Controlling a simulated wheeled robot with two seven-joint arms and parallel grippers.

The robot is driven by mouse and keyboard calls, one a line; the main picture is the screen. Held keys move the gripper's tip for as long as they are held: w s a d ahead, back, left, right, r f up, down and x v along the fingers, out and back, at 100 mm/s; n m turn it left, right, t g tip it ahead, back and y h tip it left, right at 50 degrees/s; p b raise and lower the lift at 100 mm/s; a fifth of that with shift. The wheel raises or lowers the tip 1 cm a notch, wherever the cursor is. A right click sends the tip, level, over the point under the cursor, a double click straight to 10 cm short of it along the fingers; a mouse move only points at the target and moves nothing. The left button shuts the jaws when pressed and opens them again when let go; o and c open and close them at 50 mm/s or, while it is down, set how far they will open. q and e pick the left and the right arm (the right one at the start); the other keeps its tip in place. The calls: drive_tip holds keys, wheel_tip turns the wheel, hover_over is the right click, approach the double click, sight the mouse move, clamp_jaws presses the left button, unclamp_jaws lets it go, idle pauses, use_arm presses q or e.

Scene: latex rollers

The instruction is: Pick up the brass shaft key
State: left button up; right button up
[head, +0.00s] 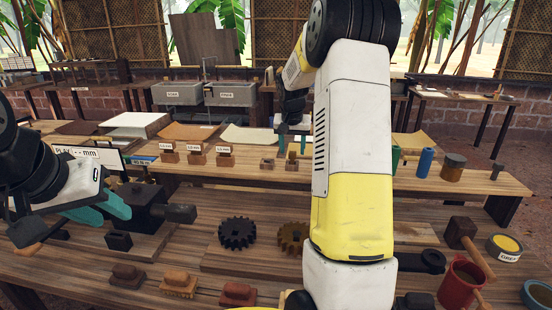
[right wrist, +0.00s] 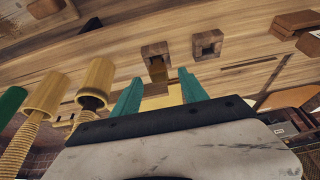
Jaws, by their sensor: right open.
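A small brass-brown piece, which looks like the brass shaft key (right wrist: 158,72), shows at the opening of a wooden block (right wrist: 155,49) in the right wrist view. A second block (right wrist: 207,44) with a square opening stands beside it. My right gripper (head: 293,146) is over the middle bench, above the small blocks in the head view. Its teal fingers (right wrist: 160,92) are apart, and the brass-brown piece appears in line with the gap between them, not gripped. My left gripper (head: 100,210) is at the left over the front bench, its teal fingers apart with nothing seen between them.
Labelled wooden blocks (head: 196,155) stand left of the small blocks. A blue cylinder (head: 425,162) and a dark-topped tin (head: 453,167) stand to the right. My right arm hides part of the benches.

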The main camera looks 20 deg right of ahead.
sight(292, 161)
drive_tip(key=shift+x, duration=1.4)
drive_tip(key=shift+s, duration=0.15)
clamp_jaws()
